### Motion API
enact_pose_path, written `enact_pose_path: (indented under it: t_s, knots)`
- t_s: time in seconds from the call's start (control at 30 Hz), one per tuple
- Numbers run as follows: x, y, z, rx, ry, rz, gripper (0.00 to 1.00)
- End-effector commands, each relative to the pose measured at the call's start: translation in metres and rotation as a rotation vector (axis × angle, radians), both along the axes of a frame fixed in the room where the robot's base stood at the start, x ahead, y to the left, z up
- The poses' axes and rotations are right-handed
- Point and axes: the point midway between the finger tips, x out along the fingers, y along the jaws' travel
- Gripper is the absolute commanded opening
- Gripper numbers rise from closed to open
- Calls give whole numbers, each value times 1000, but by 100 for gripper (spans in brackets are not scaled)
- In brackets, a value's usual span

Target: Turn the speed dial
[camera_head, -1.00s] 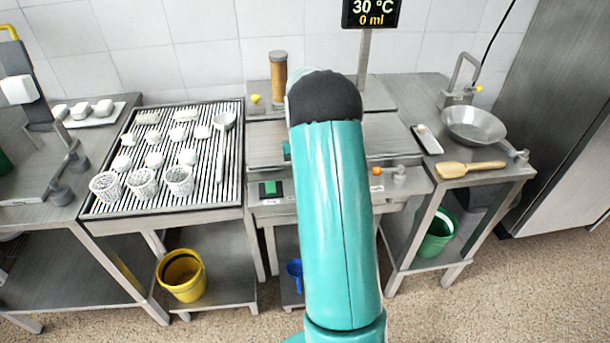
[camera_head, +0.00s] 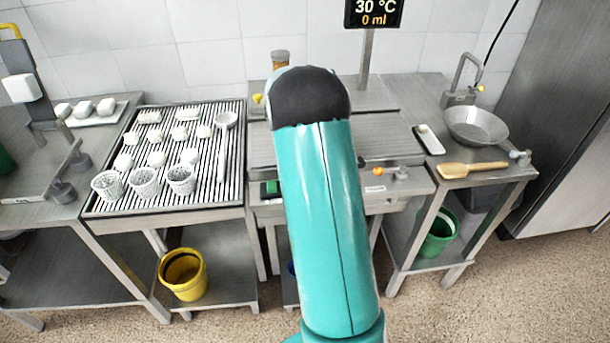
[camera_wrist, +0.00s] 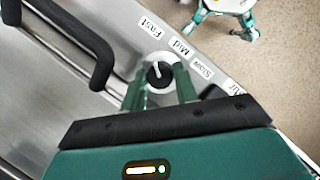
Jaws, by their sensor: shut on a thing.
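The speed dial (camera_wrist: 158,72) shows in the wrist view as a round black and white knob with a white pointer on a steel panel. The pointer points upward in the picture, toward the label Fast (camera_wrist: 152,27). The labels Mid (camera_wrist: 183,48) and Slow (camera_wrist: 203,71) lie to its right, with another label partly hidden beyond. My gripper (camera_wrist: 161,77) is shut on the dial, one green finger on each side. In the head view my teal arm hides the gripper and the dial.
A black bar handle (camera_wrist: 85,35) stands left of the dial in the wrist view. In the head view, a slatted rack (camera_head: 209,201) with baskets is at left. A metal bowl (camera_head: 476,127) and wooden paddle (camera_head: 470,168) are at right. A display (camera_head: 373,12) stands behind.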

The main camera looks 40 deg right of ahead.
Motion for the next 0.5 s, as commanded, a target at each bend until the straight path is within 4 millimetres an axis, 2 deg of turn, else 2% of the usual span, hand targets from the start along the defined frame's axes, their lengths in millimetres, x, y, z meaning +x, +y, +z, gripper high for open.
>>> enact_pose_path:
  t_s: [0.5]
  knots:
    - [1, 0, 1, -2, -4, 72, 7]
